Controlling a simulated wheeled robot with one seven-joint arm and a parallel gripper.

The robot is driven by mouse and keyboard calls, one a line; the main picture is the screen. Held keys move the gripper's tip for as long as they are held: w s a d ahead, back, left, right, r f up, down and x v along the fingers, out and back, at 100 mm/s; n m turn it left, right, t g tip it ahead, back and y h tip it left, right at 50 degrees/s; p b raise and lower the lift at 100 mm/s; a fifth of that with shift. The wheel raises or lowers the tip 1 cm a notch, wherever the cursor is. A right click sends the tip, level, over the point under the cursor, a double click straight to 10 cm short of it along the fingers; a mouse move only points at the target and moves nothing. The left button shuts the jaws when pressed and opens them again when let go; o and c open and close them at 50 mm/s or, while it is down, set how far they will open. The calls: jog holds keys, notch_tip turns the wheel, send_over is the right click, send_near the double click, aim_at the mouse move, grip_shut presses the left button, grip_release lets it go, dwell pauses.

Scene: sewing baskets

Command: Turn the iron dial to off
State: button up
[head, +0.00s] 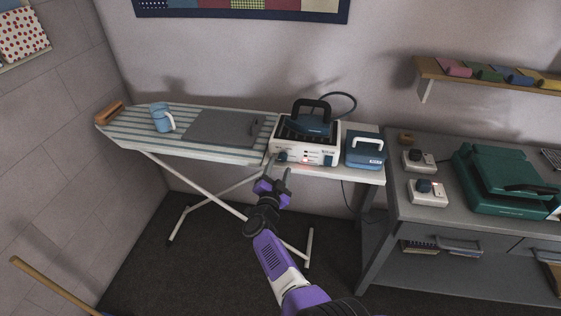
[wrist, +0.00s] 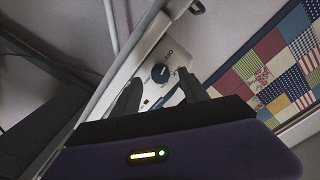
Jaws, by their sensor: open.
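The iron station (head: 305,152) is a white box with a blue iron (head: 312,126) with a black handle resting on its top. The dark blue round dial (head: 282,156) is at the left of the station's front face. My gripper (head: 279,172) is just in front of and below the dial, open and empty. In the wrist view the dial (wrist: 160,73) shows beyond and between my two dark fingers, seemingly apart from them.
The striped ironing board (head: 135,130) extends left, with a light blue mug (head: 161,117) and a grey folded cloth or pad (head: 222,129). A blue box with a white handle (head: 364,149) stands right of the station. A grey bench (head: 390,220) holds a green case (head: 500,180).

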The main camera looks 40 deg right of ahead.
jog(key=shift+p+v, duration=0.5)
jog(key=shift+v, duration=1.65)
notch_tip(320, 180, up, 7)
jog(key=w+a+n+t, duration=0.1)
jog(key=w+n+t, duration=0.1)
jog(key=t, duration=0.1)
jog(key=s+a+r+n+t+y, duration=0.2)
jog(key=s+r+n+t+y, duration=0.2)
jog(key=s+r+n+t, duration=0.15)
jog(key=s+a+n+g+y, duration=0.1)
jog(key=s+a+n+y, duration=0.2)
jog(key=s, duration=1.1)
jog(key=s+a+n+g+y+b, duration=0.1)
jog(key=s+a+n+g+y, duration=0.1)
jog(key=s+a, duration=0.7)
jog(key=s+a+n+g+y+b, duration=0.1)
jog(key=s+a+n+y, duration=0.4)
jog(key=s, duration=1.4)
jog(key=shift+s+a+r+g, duration=0.2)
jog(key=shift+a+g, duration=0.15)
jog(key=shift+a, duration=0.25)
